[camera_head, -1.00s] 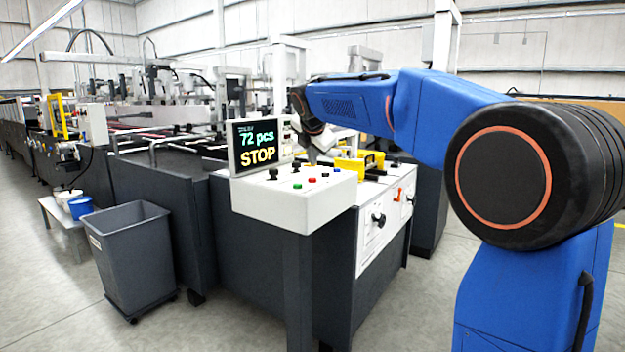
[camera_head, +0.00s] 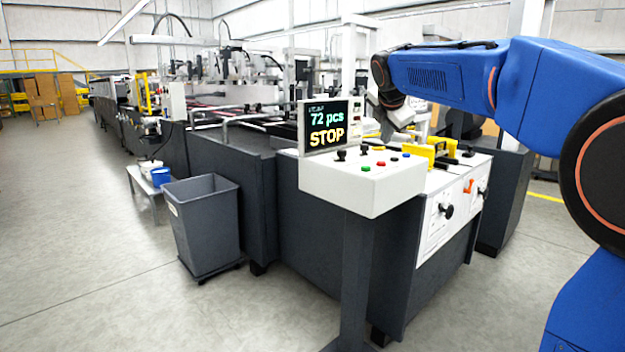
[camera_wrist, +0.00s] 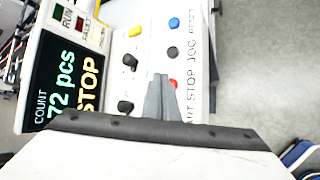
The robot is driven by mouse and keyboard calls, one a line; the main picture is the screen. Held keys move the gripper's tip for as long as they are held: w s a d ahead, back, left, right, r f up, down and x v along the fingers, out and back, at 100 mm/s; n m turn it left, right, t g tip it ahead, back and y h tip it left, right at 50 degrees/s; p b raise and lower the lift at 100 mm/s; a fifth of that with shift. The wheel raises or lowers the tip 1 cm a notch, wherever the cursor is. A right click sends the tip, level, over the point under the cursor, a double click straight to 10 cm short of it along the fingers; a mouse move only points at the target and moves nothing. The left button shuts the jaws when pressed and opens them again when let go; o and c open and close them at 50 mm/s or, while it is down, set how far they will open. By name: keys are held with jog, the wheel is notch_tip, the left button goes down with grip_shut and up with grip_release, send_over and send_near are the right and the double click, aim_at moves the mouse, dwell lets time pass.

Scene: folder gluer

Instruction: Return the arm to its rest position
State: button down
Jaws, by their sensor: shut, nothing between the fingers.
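My arm is blue with black joints and reaches in from the right in the head view. My gripper (camera_wrist: 160,82) is shut and empty in the wrist view, with its grey fingers together above the white control panel (camera_wrist: 186,18). In the head view my gripper (camera_head: 386,132) hangs behind and above the panel (camera_head: 350,190), partly hidden by my wrist. The panel carries black knobs, a red button (camera_wrist: 174,84) close to the fingertips, a black button (camera_wrist: 172,52) and a blue button (camera_wrist: 174,22). The screen (camera_head: 327,127) reads 72 pcs and STOP.
Yellow blocks (camera_head: 432,150) stand on the machine top right of the panel. A grey bin (camera_head: 203,225) on casters and a low bench with a white and a blue bucket (camera_head: 161,176) stand to the left. The floor in front and at left is clear.

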jog(key=s+f+m+g, duration=0.1)
jog(key=s+f+m, duration=0.6)
jog(key=s, duration=0.8)
jog(key=s+f+m+g+y, duration=0.1)
jog(key=s+f+m, duration=0.7)
jog(key=s+f, duration=0.5)
jog(key=s+f+m+g+y, duration=0.1)
jog(key=s+f+m, duration=0.6)
jog(key=s, duration=1.2)
notch_tip(320, 180, down, 4)
jog(key=shift+s+d+f+m+g, duration=0.1)
jog(key=shift+s+d+m+g, duration=0.15)
jog(key=shift+m+g, duration=0.15)
jog(key=shift+w, duration=0.1)
